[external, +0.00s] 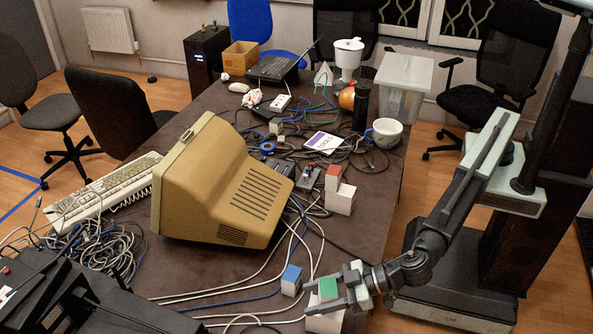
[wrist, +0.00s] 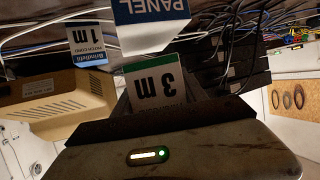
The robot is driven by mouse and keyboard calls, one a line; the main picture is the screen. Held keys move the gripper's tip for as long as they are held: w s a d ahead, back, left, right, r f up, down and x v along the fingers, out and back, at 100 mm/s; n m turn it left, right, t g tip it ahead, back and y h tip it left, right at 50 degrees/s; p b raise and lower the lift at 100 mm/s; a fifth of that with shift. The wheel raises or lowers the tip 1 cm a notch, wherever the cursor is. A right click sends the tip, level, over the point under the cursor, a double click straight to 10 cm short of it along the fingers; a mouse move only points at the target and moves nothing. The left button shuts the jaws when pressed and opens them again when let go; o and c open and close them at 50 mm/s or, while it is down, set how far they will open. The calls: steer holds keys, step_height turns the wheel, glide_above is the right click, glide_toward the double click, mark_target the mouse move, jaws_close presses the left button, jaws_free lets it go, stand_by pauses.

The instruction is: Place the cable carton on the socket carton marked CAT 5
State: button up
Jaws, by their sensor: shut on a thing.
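My gripper (external: 338,290) is shut on the green-topped cable carton (external: 327,288) at the table's near right edge. Its label reads 3 M, upside down, in the wrist view (wrist: 157,83). A wider white carton (external: 324,323) is directly below it; whether they touch I cannot tell. In the wrist view a blue label reading PANEL (wrist: 152,10) sits beside the held carton, at the top. No CAT 5 marking is legible. A red-topped carton (external: 333,176) is farther back, at a white carton (external: 341,200); its marking cannot be read.
A blue-topped carton (external: 291,279), marked 1 M in the wrist view (wrist: 90,43), stands just left of my gripper. A beige monitor (external: 215,180) fills the table's middle. Loose cables (external: 240,298) cross the near table. A mug (external: 385,132) stands by the right edge.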

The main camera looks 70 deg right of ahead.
step_height(320, 180, down, 2)
steer(key=shift+f+b, duration=0.1)
steer(key=shift+b, duration=0.25)
steer(key=shift+r, duration=0.25)
steer(key=shift+f, duration=0.2)
steer(key=o, duration=1.5)
steer(key=shift+r, duration=0.1)
steer(key=shift+r+p, duration=0.3)
steer(key=shift+p, duration=0.15)
steer(key=p+v, duration=0.4)
steer(key=v, duration=0.8)
steer(key=shift+f, duration=0.15)
steer(key=shift+d, duration=0.1)
